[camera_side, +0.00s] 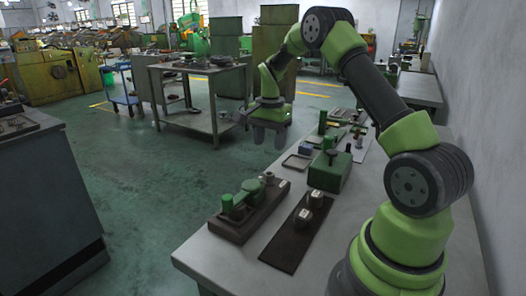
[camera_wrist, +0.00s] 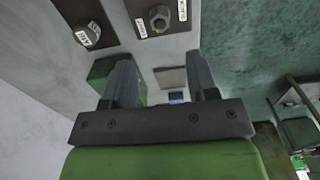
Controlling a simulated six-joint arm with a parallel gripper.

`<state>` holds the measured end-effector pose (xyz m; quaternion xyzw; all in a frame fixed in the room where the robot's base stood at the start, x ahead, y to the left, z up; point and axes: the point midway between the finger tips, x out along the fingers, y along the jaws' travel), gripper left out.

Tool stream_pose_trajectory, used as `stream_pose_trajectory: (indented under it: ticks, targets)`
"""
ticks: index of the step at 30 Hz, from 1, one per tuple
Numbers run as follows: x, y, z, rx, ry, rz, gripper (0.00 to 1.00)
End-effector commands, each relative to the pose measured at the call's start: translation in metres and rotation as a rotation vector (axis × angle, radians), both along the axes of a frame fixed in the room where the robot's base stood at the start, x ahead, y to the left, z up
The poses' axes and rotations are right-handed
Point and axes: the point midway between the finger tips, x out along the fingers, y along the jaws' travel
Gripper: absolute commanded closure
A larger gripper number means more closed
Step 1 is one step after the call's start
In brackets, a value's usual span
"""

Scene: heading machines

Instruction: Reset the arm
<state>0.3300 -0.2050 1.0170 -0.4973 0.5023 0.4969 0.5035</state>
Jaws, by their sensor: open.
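My gripper (camera_side: 271,133) hangs above the far left edge of the grey worktable (camera_side: 215,255) in the side view, fingers pointing down. In the wrist view the two dark fingers of my gripper (camera_wrist: 161,75) stand apart with nothing between them. My green and dark grey arm arches over the table from its base at the front right.
A dark board (camera_side: 284,244) bears two small labelled pieces. Left of it is a green device on a dark base (camera_side: 236,228). Behind stand a green box (camera_side: 330,172), a small tray (camera_side: 296,161) and more green tooling. Open floor (camera_side: 140,190) lies left of the table.

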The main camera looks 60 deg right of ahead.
Motion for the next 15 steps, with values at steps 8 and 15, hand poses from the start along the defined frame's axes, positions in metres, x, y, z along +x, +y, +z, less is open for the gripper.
stream_pose_trajectory:
  ticks: [8,15]
  targets:
    - [-0.004,0.058,0.078,-0.039,-0.13,0.241,0.47]
    - [-0.048,0.136,0.149,-0.094,-0.303,0.576,0.47]
